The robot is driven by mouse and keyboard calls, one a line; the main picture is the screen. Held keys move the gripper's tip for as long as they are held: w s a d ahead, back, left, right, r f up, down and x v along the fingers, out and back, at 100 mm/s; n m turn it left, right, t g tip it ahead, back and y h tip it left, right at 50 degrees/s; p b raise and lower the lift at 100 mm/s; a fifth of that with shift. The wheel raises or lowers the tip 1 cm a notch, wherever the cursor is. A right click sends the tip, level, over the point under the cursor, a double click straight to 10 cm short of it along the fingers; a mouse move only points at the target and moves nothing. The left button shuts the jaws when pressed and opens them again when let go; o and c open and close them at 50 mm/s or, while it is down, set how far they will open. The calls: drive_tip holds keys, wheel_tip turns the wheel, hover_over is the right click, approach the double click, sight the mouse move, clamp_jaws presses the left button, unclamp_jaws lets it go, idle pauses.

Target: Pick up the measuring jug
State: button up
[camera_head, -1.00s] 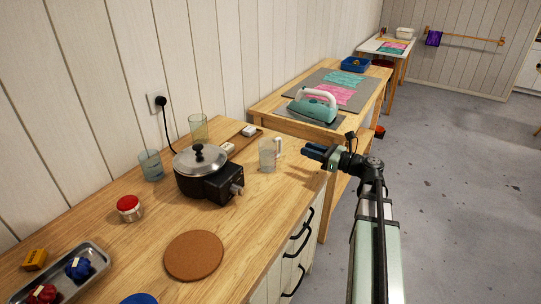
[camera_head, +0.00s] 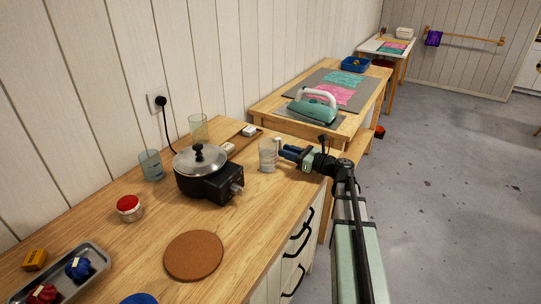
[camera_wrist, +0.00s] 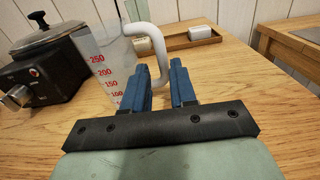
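The measuring jug (camera_head: 267,156) is a clear cup standing upright on the wooden counter, right of the black cooker. In the wrist view the jug (camera_wrist: 108,72) shows red volume marks and a white loop handle (camera_wrist: 160,50) on its right side. My gripper (camera_head: 284,151) is level at the jug's handle side, just to its right. In the wrist view my gripper's two blue fingers (camera_wrist: 160,80) are apart, with the lower handle showing at the gap between them. The left finger overlaps the jug's right edge in the picture; I cannot tell whether it touches.
The black cooker with a lidded pan (camera_head: 205,172) stands left of the jug. A wooden tray (camera_head: 243,140) with small white blocks lies behind it. Two glass tumblers (camera_head: 151,165) stand near the wall. A cork mat (camera_head: 194,255) lies in front. A green iron (camera_head: 313,106) is on the farther table.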

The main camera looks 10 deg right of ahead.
drive_tip(key=shift+x, duration=2.65)
drive_tip(key=shift+w+d, duration=0.15)
clamp_jaws()
